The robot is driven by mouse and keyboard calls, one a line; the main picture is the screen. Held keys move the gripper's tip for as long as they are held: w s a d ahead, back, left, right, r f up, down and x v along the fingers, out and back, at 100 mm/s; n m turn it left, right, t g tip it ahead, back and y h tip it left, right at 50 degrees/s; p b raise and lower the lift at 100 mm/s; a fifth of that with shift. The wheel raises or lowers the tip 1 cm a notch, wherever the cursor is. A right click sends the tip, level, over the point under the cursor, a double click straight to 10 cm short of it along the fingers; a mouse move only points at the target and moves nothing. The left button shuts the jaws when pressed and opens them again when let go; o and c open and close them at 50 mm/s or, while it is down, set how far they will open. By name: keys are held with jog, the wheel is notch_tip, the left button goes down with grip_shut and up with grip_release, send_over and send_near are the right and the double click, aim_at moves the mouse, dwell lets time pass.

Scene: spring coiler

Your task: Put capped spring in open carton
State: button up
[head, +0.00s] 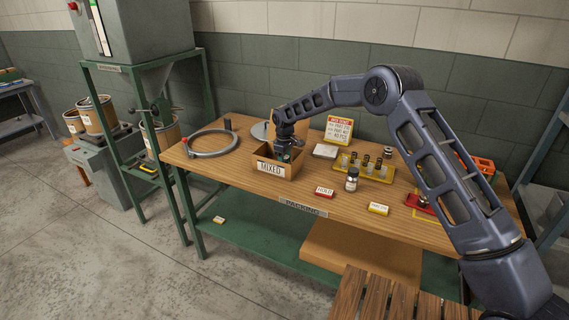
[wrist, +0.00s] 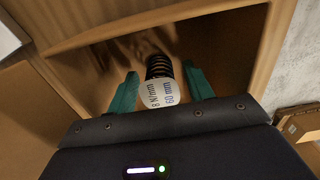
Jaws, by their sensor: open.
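The open carton (head: 291,173), labelled MIXED, stands on the packing table with its back flap raised. My gripper (head: 285,154) points down into its mouth. In the wrist view, the green fingers of my gripper (wrist: 160,80) are apart. A dark coil spring with a pale round cap (wrist: 160,93) printed "8 N/mm 60 mm" lies between them. Gaps show between the spring and both fingers. Brown walls of the carton (wrist: 88,37) surround them. The spring's far end is hidden, so I cannot tell whether it touches the carton floor. The head view does not show this spring.
A yellow tray (head: 374,175) with several small dark-topped pieces stands to the right. A grey ring (head: 209,144) lies at left; a sign (head: 339,130) stands behind.

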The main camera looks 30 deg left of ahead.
notch_tip(320, 180, up, 11)
jog(key=shift+r, duration=0.15)
dwell(0.4)
